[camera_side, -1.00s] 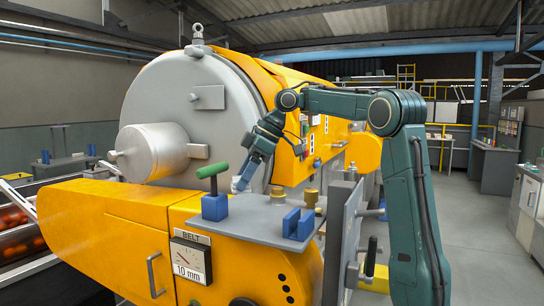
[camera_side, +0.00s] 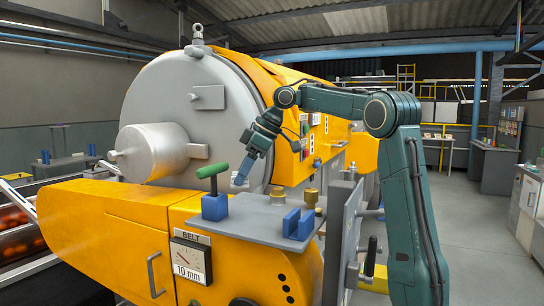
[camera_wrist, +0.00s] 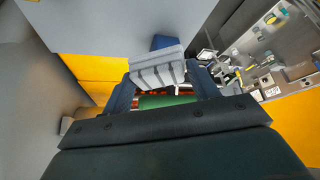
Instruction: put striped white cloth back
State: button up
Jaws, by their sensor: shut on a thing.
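The striped white cloth (camera_wrist: 157,68) is a pale folded pad with dark stripes, held between the fingers of my gripper (camera_wrist: 162,80) in the wrist view. In the side view my gripper (camera_side: 246,170) points down over the back of the grey shelf (camera_side: 255,216), right of the green handle. The cloth shows there only as a small pale patch (camera_side: 239,181) at the fingertips. It appears to be above the shelf surface, though the exact gap is hard to tell.
A green T-handle (camera_side: 212,171) stands in a blue block (camera_side: 214,207) on the shelf's left. A slotted blue holder (camera_side: 298,224) sits at the right front, with brass fittings (camera_side: 309,196) behind it. The grey drum (camera_side: 190,110) rises close behind. The shelf's middle is clear.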

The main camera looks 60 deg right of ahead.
jog(key=w+d+r+m+h, duration=0.1)
jog(key=w+d+m+h, duration=0.1)
jog(key=w+d+m, duration=0.1)
jog(key=w+d+m+h, duration=0.1)
jog(key=w+d+m, duration=0.2)
jog(key=d, duration=0.5)
jog(key=shift+d+r+m+t+h, duration=0.2)
jog(key=shift+r+m+t+h, duration=0.15)
jog(key=shift+m, duration=0.55)
jog(key=shift+f, duration=0.1)
jog(key=shift+f, duration=4.7)
jog(key=shift+f, duration=0.2)
jog(key=o, duration=1)
jog(key=v, duration=1.4)
jog(key=shift+d, duration=0.15)
